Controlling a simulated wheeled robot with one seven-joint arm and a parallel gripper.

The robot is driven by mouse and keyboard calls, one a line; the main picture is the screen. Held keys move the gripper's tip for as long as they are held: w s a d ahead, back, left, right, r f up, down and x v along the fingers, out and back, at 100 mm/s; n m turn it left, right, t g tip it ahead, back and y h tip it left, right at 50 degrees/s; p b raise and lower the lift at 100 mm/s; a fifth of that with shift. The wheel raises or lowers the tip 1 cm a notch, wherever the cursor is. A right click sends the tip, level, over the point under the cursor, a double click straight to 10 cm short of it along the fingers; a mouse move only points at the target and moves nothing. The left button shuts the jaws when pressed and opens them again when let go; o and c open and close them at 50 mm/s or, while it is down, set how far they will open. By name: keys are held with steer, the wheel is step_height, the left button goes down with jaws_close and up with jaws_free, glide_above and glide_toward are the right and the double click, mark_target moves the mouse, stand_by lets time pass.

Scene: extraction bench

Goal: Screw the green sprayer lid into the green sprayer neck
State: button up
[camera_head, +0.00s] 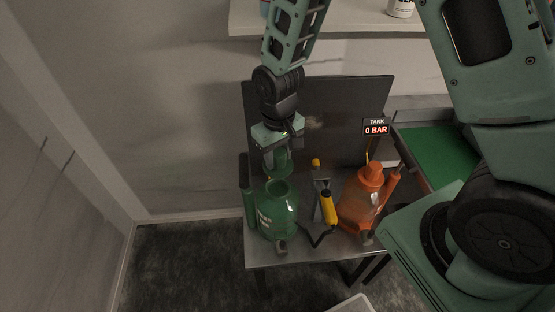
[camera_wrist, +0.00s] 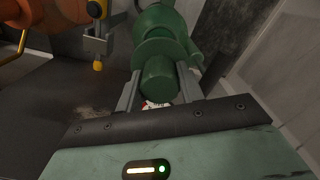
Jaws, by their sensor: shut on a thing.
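The green sprayer (camera_head: 277,215) stands upright at the left of the bench, and its open neck (camera_head: 277,188) faces up. My gripper (camera_head: 279,158) is shut on the green sprayer lid (camera_head: 280,167) and holds it just above the neck in the head view. In the wrist view the lid (camera_wrist: 158,80) sits between both fingers, with its wide flange (camera_wrist: 160,50) toward the sprayer (camera_wrist: 157,18). The neck's opening still shows below the lid in the head view, so they look apart. The flange hides the neck in the wrist view.
An orange sprayer (camera_head: 362,200) stands at the right of the bench (camera_head: 290,255). A yellow-handled tool (camera_head: 327,206) is between the sprayers. A dark back panel (camera_head: 340,115) rises behind, with a display reading 0 BAR (camera_head: 376,127). A shelf (camera_head: 340,22) is above.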

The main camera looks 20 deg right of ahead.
mark_target(278, 170)
steer(key=shift+r+p, duration=0.15)
steer(key=shift+p, duration=0.15)
steer(key=shift+f+b, duration=2.1)
steer(key=shift+f, duration=0.9)
steer(key=shift+f+b, duration=0.6)
steer(key=shift+f, duration=0.7)
steer(key=m, duration=0.2)
steer(key=m+p, duration=0.1)
steer(key=m, duration=0.3)
steer(key=shift+r+p, duration=0.25)
steer(key=shift+p, duration=0.15)
steer(key=m, duration=0.3)
steer(key=shift+f+p, duration=0.2)
steer(key=shift+p, duration=0.15)
steer(key=o, duration=1.2)
steer(key=shift+c, duration=0.2)
steer(key=shift+r, duration=0.1)
